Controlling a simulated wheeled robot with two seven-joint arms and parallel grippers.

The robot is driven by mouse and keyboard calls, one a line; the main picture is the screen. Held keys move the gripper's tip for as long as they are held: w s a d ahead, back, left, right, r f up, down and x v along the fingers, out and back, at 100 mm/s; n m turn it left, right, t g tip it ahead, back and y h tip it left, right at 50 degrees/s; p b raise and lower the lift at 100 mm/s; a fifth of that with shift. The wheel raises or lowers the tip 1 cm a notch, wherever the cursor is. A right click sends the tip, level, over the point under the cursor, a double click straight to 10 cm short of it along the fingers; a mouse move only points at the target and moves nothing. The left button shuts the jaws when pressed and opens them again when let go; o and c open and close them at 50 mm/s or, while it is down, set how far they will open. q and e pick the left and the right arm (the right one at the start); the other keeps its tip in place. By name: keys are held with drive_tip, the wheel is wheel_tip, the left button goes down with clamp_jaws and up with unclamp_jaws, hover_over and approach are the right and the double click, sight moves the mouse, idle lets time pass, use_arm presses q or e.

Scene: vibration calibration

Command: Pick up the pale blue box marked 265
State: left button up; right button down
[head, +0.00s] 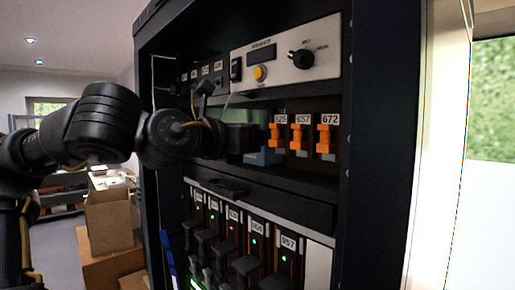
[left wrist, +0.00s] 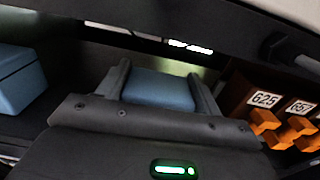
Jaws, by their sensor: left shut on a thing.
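My left gripper (head: 258,142) reaches into the middle shelf of the dark rack. In the left wrist view its two fingers (left wrist: 161,90) are shut on the sides of a pale blue box (left wrist: 160,88). Part of that box also shows in the head view (head: 263,157), below and behind the gripper. No number can be read on it, so I cannot tell from its face whether it is 265. A second blue box (left wrist: 18,80) stands to the left in the left wrist view, apart from the gripper. My right gripper is not in view.
Orange devices marked 625 (left wrist: 264,123), 657 (head: 300,137) and 672 (head: 326,140) stand just right of the gripper. A control panel (head: 288,60) with a knob and yellow button is above. Below is a row of modules (head: 254,238) with lights. The rack post (head: 362,150) bounds the right.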

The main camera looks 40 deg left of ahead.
use_arm(q)
drive_tip(key=shift+r, duration=0.1)
drive_tip(key=shift+a+r+b, duration=0.1)
drive_tip(key=shift+r+b, duration=0.45)
drive_tip(key=shift+b, duration=0.05)
drive_tip(key=shift+s+r+b, duration=0.25)
drive_tip(key=shift+r+b, duration=0.55)
drive_tip(key=shift+r, duration=0.2)
drive_tip(key=s+a+b, duration=0.1)
drive_tip(key=s+b, duration=0.6)
drive_tip(key=s, duration=1)
drive_tip(key=shift+s, duration=0.3)
